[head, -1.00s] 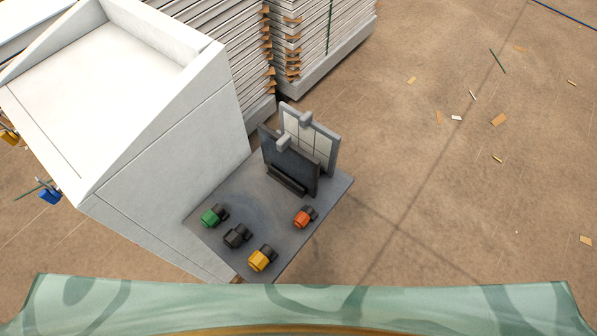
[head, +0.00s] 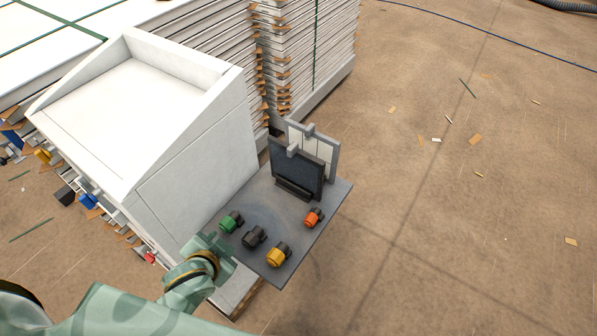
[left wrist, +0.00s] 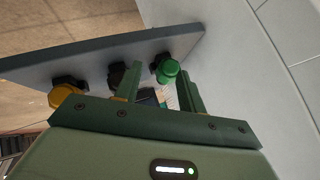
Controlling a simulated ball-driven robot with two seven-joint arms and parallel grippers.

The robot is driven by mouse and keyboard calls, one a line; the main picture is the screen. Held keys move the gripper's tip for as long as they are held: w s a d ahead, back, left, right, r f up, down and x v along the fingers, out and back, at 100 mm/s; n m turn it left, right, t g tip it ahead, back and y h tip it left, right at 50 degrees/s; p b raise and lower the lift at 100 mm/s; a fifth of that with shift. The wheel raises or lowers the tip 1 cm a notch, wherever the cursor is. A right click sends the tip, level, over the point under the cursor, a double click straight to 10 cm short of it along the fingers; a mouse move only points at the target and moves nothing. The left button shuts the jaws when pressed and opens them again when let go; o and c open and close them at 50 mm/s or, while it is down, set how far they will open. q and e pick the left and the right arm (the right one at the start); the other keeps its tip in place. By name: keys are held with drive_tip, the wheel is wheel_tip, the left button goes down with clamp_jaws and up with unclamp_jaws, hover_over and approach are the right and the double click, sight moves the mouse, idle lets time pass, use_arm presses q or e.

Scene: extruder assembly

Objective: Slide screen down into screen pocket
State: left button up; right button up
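A dark flat panel (head: 297,172), which looks like the screen, stands upright on the grey shelf (head: 262,205) with its lower edge at a dark slotted holder (head: 294,190). A small grey tab is at its top. I cannot tell which part is the screen pocket. My left gripper (head: 214,243) is at the shelf's near left edge, well apart from the panel. My right gripper is not in view.
A pale gridded panel (head: 326,150) in a grey frame stands behind the dark one. A black knob (head: 254,237), a yellow knob (head: 278,256) and an orange knob (head: 313,217) sit on the shelf. A white housing (head: 195,140) adjoins its left. Open floor lies right.

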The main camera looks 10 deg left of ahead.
use_arm(q)
drive_tip(key=w+d+r+n+t+h, duration=0.1)
drive_tip(key=w+r+t+h, duration=0.1)
drive_tip(key=w+r+t, duration=0.45)
drive_tip(key=t+h+p, duration=0.1)
drive_tip(key=t+h, duration=0.1)
drive_tip(key=h, duration=0.4)
approach(288, 152)
drive_tip(key=shift+n, duration=0.3)
drive_tip(key=x, duration=0.5)
drive_tip(key=shift+w+a+r, duration=0.1)
drive_tip(key=shift+r, duration=0.05)
drive_tip(key=x, duration=0.5)
drive_tip(key=shift+d+b, duration=0.25)
drive_tip(key=shift+b, duration=0.05)
clamp_jaws()
